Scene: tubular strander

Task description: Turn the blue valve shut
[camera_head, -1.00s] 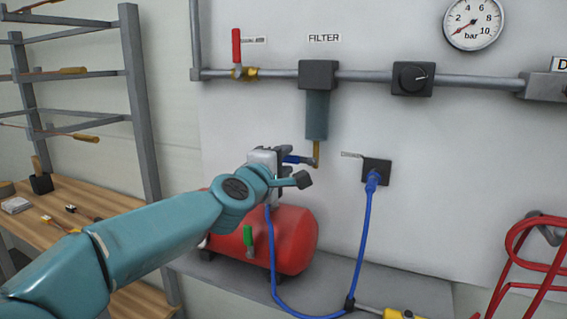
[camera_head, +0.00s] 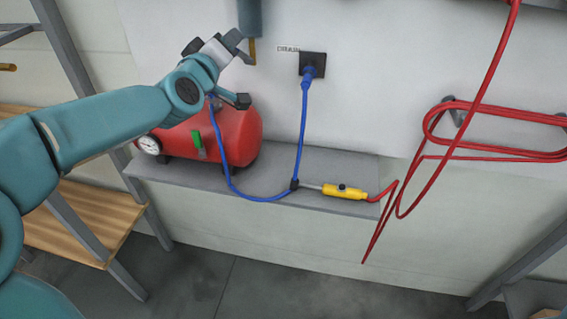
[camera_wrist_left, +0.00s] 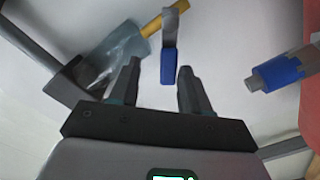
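The blue valve handle (camera_wrist_left: 168,66) is a short blue grip on a flat metal lever, hanging beside the brass pipe (camera_wrist_left: 172,15) under the filter. My left gripper (camera_wrist_left: 158,68) is open in the left wrist view. The handle appears between its two fingertips, with gaps on both sides; I cannot tell the depth exactly. In the head view my left gripper (camera_head: 240,70) is at the brass pipe (camera_head: 252,52), and the handle cannot be made out there. My right gripper is not in view.
The filter bowl (camera_wrist_left: 118,55) is close to the left finger. The red compressor tank (camera_head: 237,135) sits below on the grey shelf (camera_head: 335,166). A blue hose (camera_head: 302,130) runs to the wall socket (camera_head: 313,65). A red hose (camera_head: 490,155) hangs at the right.

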